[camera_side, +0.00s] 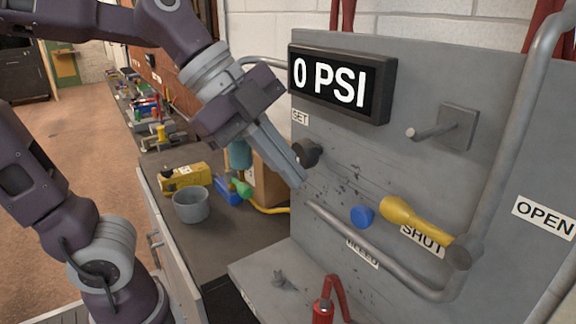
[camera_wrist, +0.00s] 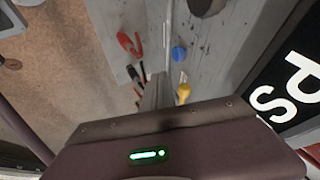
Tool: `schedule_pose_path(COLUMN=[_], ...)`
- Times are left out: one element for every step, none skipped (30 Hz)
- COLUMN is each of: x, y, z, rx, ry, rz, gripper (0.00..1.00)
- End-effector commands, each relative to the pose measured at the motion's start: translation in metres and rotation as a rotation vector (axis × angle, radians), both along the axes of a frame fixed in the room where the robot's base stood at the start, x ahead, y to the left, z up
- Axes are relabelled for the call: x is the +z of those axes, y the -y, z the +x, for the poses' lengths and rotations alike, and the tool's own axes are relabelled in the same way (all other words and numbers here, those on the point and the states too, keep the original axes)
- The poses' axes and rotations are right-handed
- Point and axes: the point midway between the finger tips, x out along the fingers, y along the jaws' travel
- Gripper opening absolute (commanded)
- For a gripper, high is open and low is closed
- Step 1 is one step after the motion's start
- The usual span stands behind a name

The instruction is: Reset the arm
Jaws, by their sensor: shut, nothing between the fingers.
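My gripper (camera_side: 301,180) is shut and empty, reaching down to the right just in front of the grey panel (camera_side: 440,80). Its fingertips are close to a dark round knob (camera_side: 307,153) under the SET label; I cannot tell whether they touch it. In the wrist view the shut fingers of my gripper (camera_wrist: 158,78) point away from the camera. The display (camera_side: 340,82) reads 0 PSI. A yellow lever (camera_side: 413,217) lies by the SHUT label, and a blue knob (camera_side: 362,216) sits left of it. Both also show in the wrist view, the lever (camera_wrist: 184,91) and the blue knob (camera_wrist: 179,54).
A grey pipe rail (camera_side: 375,255) bends around the panel's lower and right sides. A grey peg on a square plate (camera_side: 457,127) juts out at upper right. A grey cup (camera_side: 191,204) and yellow box (camera_side: 185,177) stand on the bench. A red tool (camera_side: 324,308) is in front.

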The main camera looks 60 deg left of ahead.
Motion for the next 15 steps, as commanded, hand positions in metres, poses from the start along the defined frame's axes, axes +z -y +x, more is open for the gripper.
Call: schedule_pose_path(x=[0.0, 0.0, 0.0, 0.0, 0.0, 0.0, 0.0, 0.0, -0.001, -0.003, -0.006, -0.011, -0.015, -0.021, -0.029], y=[0.0, 0.0, 0.0, 0.0, 0.0, 0.0, 0.0, 0.0, -0.001, -0.003, -0.005, -0.008, -0.012, -0.016, -0.021], z=[0.0, 0.0, 0.0, 0.0, 0.0, 0.0, 0.0, -0.001, -0.003, -0.006, -0.011, -0.02, -0.028, -0.036, -0.047], rx=[0.0, 0.0, 0.0, 0.0, 0.0, 0.0, 0.0, 0.005, 0.029, 0.064, 0.116, 0.212, 0.3, 0.399, 0.536], ry=[0.0, 0.0, 0.0, 0.0, 0.0, -0.001, -0.001, -0.003, -0.014, -0.029, -0.051, -0.091, -0.123, -0.156, -0.196], rz=[0.0, 0.0, 0.0, 0.0, 0.0, 0.0, 0.0, -0.002, -0.008, -0.019, -0.032, -0.059, -0.08, -0.104, -0.137], gripper=[0.0, 0.0, 0.0, 0.0, 0.0, 0.0, 0.0, 0.0, 0.0, 0.0, 0.0, 0.0, 0.0, 0.0, 0.0])
